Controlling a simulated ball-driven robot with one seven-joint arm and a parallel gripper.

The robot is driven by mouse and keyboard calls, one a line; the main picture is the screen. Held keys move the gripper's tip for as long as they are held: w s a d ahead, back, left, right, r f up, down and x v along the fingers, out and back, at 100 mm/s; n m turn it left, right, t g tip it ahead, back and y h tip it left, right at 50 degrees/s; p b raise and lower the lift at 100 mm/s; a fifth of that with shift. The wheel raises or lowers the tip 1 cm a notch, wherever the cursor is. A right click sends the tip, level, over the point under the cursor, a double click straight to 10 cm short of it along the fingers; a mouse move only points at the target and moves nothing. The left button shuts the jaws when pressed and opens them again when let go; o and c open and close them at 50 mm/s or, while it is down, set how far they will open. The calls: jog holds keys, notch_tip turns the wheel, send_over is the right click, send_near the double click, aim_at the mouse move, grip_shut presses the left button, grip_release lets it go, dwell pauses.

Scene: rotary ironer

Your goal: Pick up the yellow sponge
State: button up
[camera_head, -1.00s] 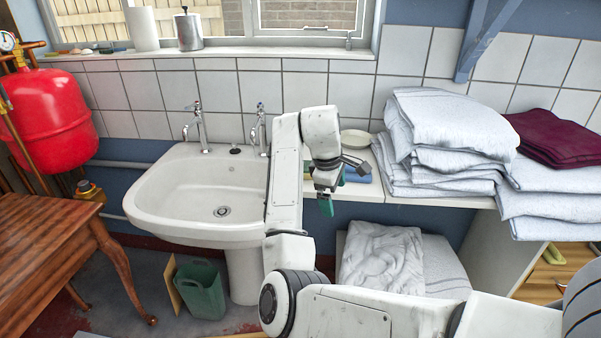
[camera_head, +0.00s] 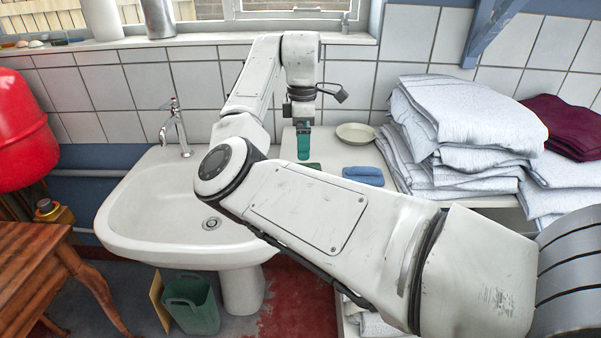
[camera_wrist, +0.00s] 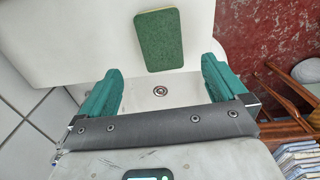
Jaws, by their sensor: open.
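The yellow sponge (camera_wrist: 158,40) lies flat with its green scouring side up and a thin yellow edge showing. In the wrist view it is on a white surface beyond my fingertips, roughly centred between them. In the head view only a small dark green part of it (camera_head: 313,166) shows on the counter, just below my gripper and partly behind my arm. My gripper (camera_head: 303,145) points down above the counter, right of the sink. In the wrist view my gripper (camera_wrist: 161,75) has its two green fingers wide apart with nothing between them.
A folded blue cloth (camera_head: 363,175) and a shallow dish (camera_head: 356,133) are on the counter to the right. Stacked white towels (camera_head: 455,120) stand farther right. The sink (camera_head: 150,205) is on the left, with a tap (camera_head: 175,130) behind it. The tiled wall is close behind.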

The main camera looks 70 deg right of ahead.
notch_tip(320, 180, down, 2)
jog(key=shift+w+f, duration=0.1)
jog(key=shift+f, duration=0.05)
jog(key=shift+a+f, duration=0.15)
jog(key=shift+f, duration=2.75)
jog(key=shift+c, duration=0.4)
jog(key=c, duration=1)
